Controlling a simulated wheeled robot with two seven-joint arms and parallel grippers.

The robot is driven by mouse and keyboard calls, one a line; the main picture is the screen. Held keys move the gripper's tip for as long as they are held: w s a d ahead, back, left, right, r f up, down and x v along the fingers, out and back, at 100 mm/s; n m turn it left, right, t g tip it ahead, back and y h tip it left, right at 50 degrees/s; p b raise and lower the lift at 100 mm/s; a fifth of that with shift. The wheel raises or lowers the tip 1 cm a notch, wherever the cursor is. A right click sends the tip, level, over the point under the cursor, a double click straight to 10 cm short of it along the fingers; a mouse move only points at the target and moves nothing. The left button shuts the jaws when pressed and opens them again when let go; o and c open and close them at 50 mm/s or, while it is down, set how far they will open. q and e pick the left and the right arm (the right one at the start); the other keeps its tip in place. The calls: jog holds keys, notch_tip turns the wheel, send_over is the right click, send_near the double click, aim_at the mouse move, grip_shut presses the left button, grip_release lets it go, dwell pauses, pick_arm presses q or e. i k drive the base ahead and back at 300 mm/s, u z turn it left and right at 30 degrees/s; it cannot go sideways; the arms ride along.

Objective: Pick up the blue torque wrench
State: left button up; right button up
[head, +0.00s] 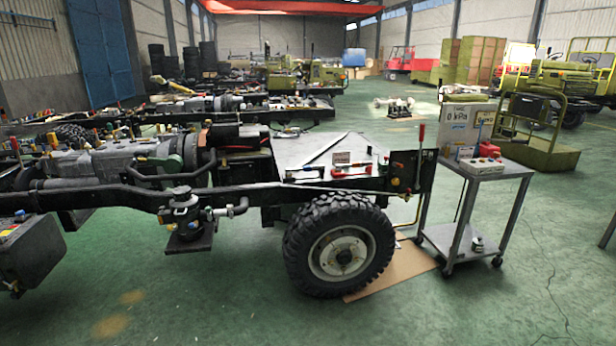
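Two long tools lie side by side on the near edge of the flat grey deck (300,152) at the rear of the nearest chassis. The left one, a slim tool with a blue part (320,170) at its right end, may be the blue torque wrench; it is too small to be sure. The right one, a tool with red parts (352,170), lies just beside it. Neither of my grippers is in view.
The nearest chassis's large black wheel (340,245) stands below the deck. A grey wheeled cart (500,170) with boxes and small items stands to its right. A flat cardboard sheet (405,262) lies between them. Green floor is open in front.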

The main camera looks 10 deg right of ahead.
aim_at(287, 171)
jog(key=z, duration=1.05)
jog(key=i, duration=2.7)
jog(key=u, duration=1.2)
jog(key=i, duration=0.75)
jog(key=u, duration=0.7)
